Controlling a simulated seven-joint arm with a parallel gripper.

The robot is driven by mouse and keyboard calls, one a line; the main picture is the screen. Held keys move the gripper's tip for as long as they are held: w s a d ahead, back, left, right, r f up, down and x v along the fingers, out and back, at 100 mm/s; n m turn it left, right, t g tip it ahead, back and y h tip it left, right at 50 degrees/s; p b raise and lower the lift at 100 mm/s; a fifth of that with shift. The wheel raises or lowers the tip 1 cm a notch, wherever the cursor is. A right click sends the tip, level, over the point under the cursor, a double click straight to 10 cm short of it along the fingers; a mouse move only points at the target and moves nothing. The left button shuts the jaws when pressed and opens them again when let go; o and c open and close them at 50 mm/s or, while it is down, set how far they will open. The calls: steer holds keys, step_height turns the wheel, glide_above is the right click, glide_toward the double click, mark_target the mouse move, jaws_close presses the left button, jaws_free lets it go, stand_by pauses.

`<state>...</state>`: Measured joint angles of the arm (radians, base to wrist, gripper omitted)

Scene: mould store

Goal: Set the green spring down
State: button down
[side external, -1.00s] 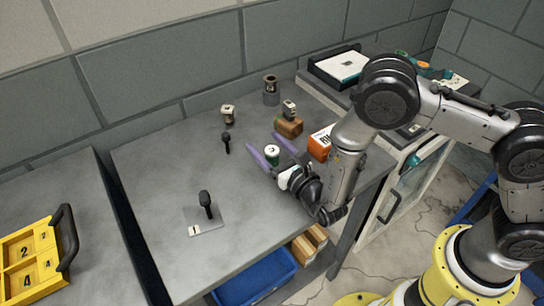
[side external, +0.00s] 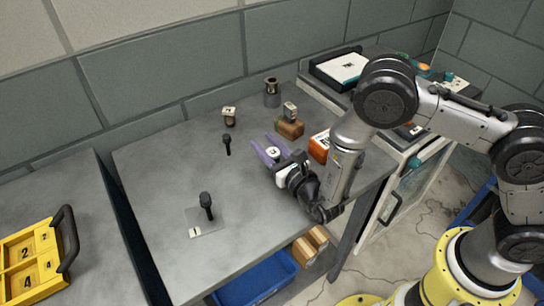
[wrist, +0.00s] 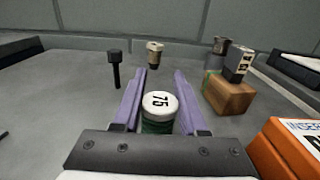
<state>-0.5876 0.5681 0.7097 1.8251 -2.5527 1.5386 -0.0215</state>
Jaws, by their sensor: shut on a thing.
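The green spring (wrist: 155,127) is an upright cylinder with a white top marked 75. In the side external view its white top (side external: 273,152) shows between the purple fingers, with little green visible. My gripper (side external: 262,140) is low over the right part of the grey table (side external: 165,175), shut on the spring. In the wrist view the purple fingers flank the spring, their tips reaching beyond it. The spring's lower end is hidden, so I cannot tell whether it touches the table.
A brown block (side external: 290,129) with a grey piece on it and an orange box (side external: 319,146) stand close by. A black-handled tool (side external: 227,143), beige cylinder (side external: 229,117) and dark cylinder (side external: 272,94) stand behind. A label plate (side external: 207,229) with a black-handled piece (side external: 207,204) lies front left. The left-middle table is clear.

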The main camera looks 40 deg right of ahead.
steer(key=shift+r, duration=0.55)
step_height(320, 180, up, 3)
steer(key=shift+s+f, duration=0.1)
steer(key=shift+f, duration=0.05)
steer(key=s+d+r, duration=0.5)
steer(key=s+r, duration=0.4)
steer(key=s, duration=0.4)
